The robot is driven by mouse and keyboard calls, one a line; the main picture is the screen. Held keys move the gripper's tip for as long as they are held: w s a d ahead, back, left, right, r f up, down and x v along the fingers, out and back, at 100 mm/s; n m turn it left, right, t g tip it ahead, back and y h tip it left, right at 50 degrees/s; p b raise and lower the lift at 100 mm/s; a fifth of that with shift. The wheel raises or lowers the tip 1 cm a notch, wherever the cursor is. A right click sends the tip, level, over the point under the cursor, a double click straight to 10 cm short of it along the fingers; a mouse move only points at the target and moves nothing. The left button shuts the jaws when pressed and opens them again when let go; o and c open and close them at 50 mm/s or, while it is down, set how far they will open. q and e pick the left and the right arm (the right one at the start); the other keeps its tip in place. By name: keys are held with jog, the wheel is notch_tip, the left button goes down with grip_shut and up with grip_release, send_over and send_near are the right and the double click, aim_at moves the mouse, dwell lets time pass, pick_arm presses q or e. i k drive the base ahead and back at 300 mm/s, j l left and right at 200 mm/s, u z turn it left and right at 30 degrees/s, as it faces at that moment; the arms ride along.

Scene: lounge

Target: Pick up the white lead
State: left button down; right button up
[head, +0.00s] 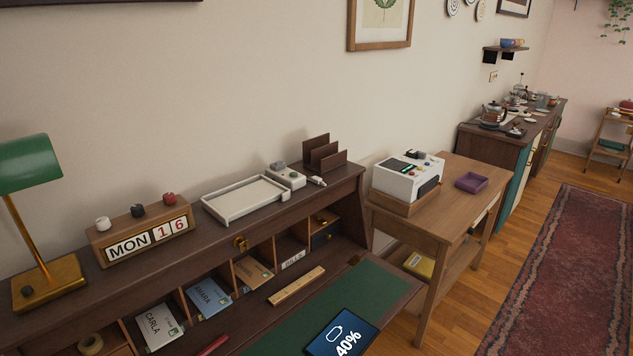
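A small white piece (317,181), which looks like the end of a white lead, lies on the top shelf of the dark wooden desk (345,186). It is beside a white box-shaped device (286,176) and in front of a dark brown upright rack (323,155). It is too small to make out its plug or its full length. Neither of my grippers is in view.
A white tray (246,199), a calendar block (140,232) and a green lamp (30,165) stand along the desk top. Below are envelopes, a ruler (297,285) and a tablet (342,335) reading 40%. A side table (455,222) with a white machine (408,176) stands right.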

aim_at(316, 180)
jog(key=i+l+u, duration=0.1)
jog(key=l, duration=0.2)
jog(key=i+l+u, duration=0.2)
jog(key=l, duration=0.4)
jog(key=i+l+u, duration=0.1)
jog(key=i+l, duration=0.1)
jog(key=l, duration=0.1)
